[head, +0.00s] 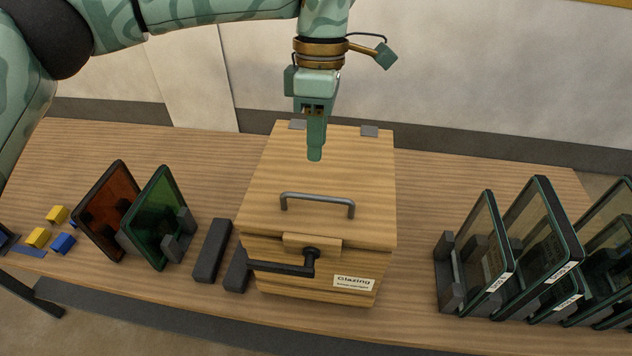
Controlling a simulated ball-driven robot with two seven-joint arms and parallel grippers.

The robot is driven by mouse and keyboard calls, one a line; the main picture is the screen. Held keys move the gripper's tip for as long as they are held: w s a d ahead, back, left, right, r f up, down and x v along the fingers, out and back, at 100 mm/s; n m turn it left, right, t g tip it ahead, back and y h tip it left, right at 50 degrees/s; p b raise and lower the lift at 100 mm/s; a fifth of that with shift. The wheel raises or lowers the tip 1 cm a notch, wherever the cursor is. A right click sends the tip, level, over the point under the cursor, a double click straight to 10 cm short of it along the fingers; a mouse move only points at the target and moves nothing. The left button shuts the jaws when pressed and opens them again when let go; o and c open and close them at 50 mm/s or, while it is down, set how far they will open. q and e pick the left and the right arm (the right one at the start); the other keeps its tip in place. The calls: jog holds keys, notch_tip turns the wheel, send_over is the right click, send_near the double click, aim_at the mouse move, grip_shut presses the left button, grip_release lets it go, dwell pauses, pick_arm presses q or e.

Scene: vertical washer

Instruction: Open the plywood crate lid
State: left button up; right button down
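The plywood crate (310,283) stands on the table in the middle of the head view, with a white label on its front. Its lid (330,180) lies flat and closed, with a grey bar handle (318,201) near the front edge and two grey hinges at the back. A black lever latch (290,268) sits on the front below the lid edge, its arm pointing left. My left gripper (315,156) points down over the rear part of the lid, behind the handle, holding nothing visible. It is seen edge-on, so its opening is hidden. My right gripper is out of view.
Framed orange (106,203) and green (157,216) panes stand left of the crate, with dark blocks (212,250) between. Small yellow and blue blocks lie farther left. Several framed glass panes (538,245) stand at the right. The table is clear behind the panes.

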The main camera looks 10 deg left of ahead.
pick_arm(q)
jog(key=f, duration=0.3)
jog(key=s+f, duration=0.1)
jog(key=f, duration=0.5)
jog(key=shift+s, duration=0.35)
grip_shut()
